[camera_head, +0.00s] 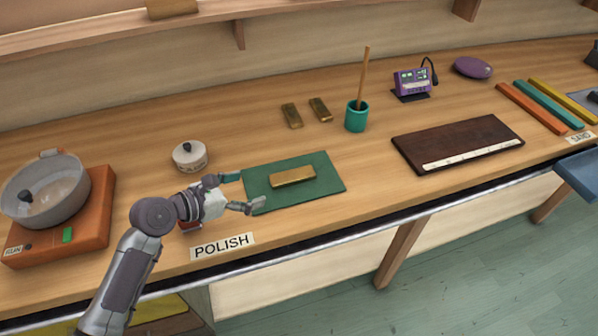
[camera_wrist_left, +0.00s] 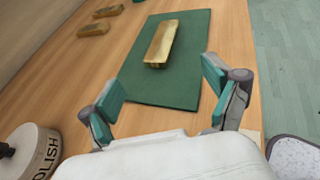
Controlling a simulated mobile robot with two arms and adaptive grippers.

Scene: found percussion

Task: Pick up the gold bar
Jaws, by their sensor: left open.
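A gold bar (camera_head: 293,176) lies flat on a dark green mat (camera_head: 327,184) on the wooden bench. My left gripper (camera_head: 243,191) is open and empty, at the left edge of the mat, apart from the bar. In the left wrist view the bar (camera_wrist_left: 161,43) lies on the mat (camera_wrist_left: 190,60), beyond and between the spread fingers of my gripper (camera_wrist_left: 166,100). Two more gold bars (camera_head: 291,116) (camera_head: 320,109) lie on the bare bench behind the mat. My right gripper is not in view.
A teal cup with a stick (camera_head: 357,116) stands behind the mat. A white POLISH pot (camera_head: 190,157) is behind my left gripper. A grey pan (camera_head: 47,186) sits on an orange burner at the left. A dark board (camera_head: 458,142) lies to the right. The bench's front edge runs close below the mat.

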